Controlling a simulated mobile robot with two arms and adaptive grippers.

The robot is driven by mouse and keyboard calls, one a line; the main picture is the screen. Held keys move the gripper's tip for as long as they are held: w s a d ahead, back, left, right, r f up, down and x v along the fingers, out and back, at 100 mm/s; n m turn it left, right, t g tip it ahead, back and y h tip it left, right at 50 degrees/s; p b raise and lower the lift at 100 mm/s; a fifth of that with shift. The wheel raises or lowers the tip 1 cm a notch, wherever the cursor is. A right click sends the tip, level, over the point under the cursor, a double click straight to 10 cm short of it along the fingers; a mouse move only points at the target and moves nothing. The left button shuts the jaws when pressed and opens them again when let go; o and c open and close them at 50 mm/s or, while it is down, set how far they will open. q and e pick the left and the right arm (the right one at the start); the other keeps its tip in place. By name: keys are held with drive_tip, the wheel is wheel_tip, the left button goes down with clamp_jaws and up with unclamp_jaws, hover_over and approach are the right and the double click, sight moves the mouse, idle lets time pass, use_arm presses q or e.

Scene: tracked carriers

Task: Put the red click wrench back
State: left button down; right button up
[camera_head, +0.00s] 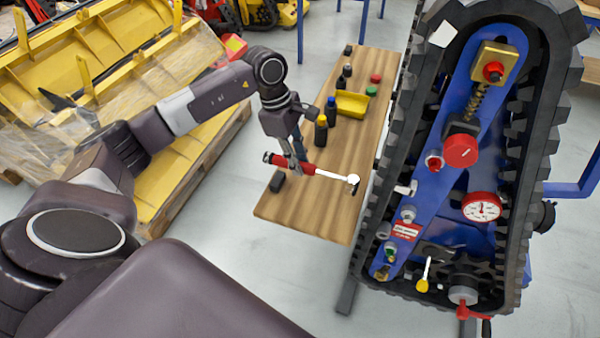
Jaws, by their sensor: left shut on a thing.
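The red click wrench (328,175) has a red handle and a bright metal shaft and head. My left gripper (293,165) is shut on its handle, near the left end. The wrench lies roughly level in the picture, its head pointing right. It shows over the near part of the wooden bench top (290,213); I cannot tell how far above the wood it is. My right gripper is not in view.
Bottles (321,131), a yellow bin (352,104) and small red and green items stand farther back on the bench. A tracked carrier (440,180) with a blue frame stands close on the right. Yellow parts on a pallet (120,60) lie at left.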

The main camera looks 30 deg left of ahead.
use_arm(q)
drive_tip(key=shift+f, duration=0.95)
wheel_tip(320, 180, down, 4)
drive_tip(key=shift+r+p, duration=0.25)
drive_tip(key=shift+p, duration=0.25)
drive_tip(key=shift+f, duration=0.15)
drive_tip(key=c, duration=1.7)
unclamp_jaws()
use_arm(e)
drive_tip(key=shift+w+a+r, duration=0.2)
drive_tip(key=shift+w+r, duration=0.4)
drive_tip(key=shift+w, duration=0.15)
